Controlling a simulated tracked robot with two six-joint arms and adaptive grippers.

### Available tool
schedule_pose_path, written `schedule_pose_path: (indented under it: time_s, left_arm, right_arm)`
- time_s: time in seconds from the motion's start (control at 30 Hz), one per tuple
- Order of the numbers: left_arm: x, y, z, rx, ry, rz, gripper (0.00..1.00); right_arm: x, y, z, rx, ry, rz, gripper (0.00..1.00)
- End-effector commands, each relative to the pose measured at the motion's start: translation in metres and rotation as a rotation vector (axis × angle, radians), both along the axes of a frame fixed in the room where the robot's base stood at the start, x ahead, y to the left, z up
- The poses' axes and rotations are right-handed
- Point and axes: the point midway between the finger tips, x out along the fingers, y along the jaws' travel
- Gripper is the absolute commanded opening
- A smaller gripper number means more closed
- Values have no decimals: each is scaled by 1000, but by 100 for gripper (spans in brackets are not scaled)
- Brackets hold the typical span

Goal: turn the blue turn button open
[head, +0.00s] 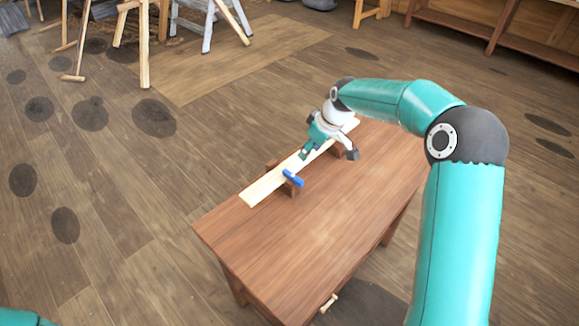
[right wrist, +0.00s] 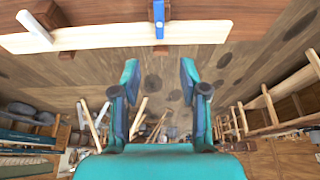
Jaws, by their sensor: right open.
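The blue turn button (head: 292,178) sits on a small wooden block by the near edge of a pale plank (head: 262,188) on the bench. In the right wrist view, the blue turn button (right wrist: 159,20) lies crosswise to the plank (right wrist: 105,38), with one end over it. My right gripper (head: 329,157) is above the far part of the plank, beyond the blue button. In the right wrist view, my right gripper (right wrist: 159,65) has its fingers spread with nothing between them. The button lies past the fingertips, apart from them. My left gripper is out of view.
A white bar (right wrist: 35,27) lies slantwise across the plank in the right wrist view, by another wooden block (right wrist: 48,14). The wooden bench top (head: 300,235) is clear toward the front. Trestles (head: 143,45) stand on the floor at the back left.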

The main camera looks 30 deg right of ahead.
Motion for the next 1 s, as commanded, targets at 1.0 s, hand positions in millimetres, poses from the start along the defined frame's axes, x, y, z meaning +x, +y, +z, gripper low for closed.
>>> schedule_pose_path:
  time_s: [1.0]
  left_arm:
    - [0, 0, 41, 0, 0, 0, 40]
  right_arm:
    - [57, 18, -150, 0, 1, -6, 44]
